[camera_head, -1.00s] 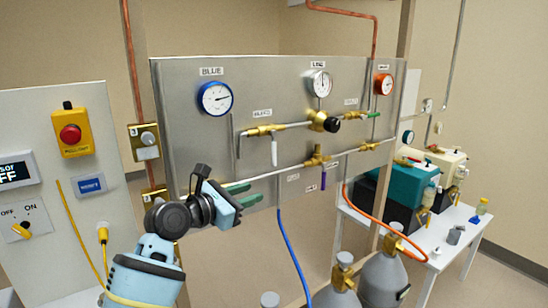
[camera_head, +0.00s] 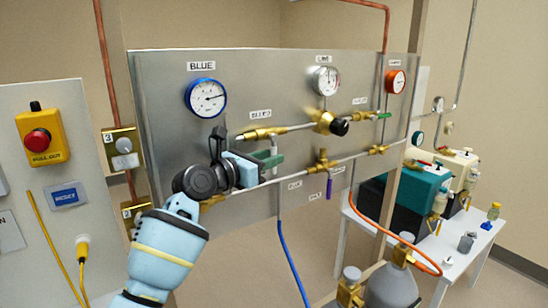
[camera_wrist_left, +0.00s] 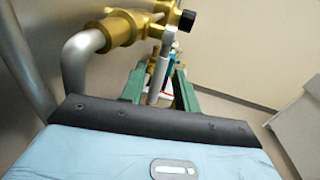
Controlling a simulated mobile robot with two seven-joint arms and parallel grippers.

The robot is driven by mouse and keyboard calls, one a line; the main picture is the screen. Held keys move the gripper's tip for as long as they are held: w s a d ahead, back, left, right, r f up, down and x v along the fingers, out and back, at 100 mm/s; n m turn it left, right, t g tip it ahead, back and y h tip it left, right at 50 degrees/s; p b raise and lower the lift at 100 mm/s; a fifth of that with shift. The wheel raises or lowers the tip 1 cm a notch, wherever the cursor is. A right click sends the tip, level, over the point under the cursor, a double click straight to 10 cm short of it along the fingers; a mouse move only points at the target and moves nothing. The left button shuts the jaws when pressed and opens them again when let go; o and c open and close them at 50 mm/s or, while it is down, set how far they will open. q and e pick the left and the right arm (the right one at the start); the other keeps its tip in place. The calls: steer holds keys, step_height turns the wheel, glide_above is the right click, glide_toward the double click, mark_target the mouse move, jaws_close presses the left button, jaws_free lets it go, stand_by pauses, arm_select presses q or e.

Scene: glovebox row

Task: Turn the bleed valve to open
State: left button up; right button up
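The bleed valve (camera_head: 262,133) is a brass fitting on the upper pipe, below the label reading BLEED (camera_head: 260,114). Its white lever (camera_head: 273,145) hangs straight down, perpendicular to the pipe. My left gripper (camera_head: 270,160) is at the lever, its lower part hidden by the fingers. In the left wrist view, the green fingers (camera_wrist_left: 160,92) stand apart on either side of the white lever (camera_wrist_left: 160,72), with gaps showing, so the gripper looks open around it. The brass valve body (camera_wrist_left: 122,27) is above. My right gripper is not in view.
A blue gauge (camera_head: 206,97), a line gauge (camera_head: 326,81) and an orange gauge (camera_head: 396,81) are on the steel panel (camera_head: 165,85). A black regulator knob (camera_head: 340,127) is right of the valve. A lower pipe with a purple lever (camera_head: 329,188) runs below. A blue hose (camera_head: 290,255) hangs down.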

arm_select(q)
steer(key=shift+x, duration=1.15)
steer(key=shift+c, duration=0.2)
jaws_close()
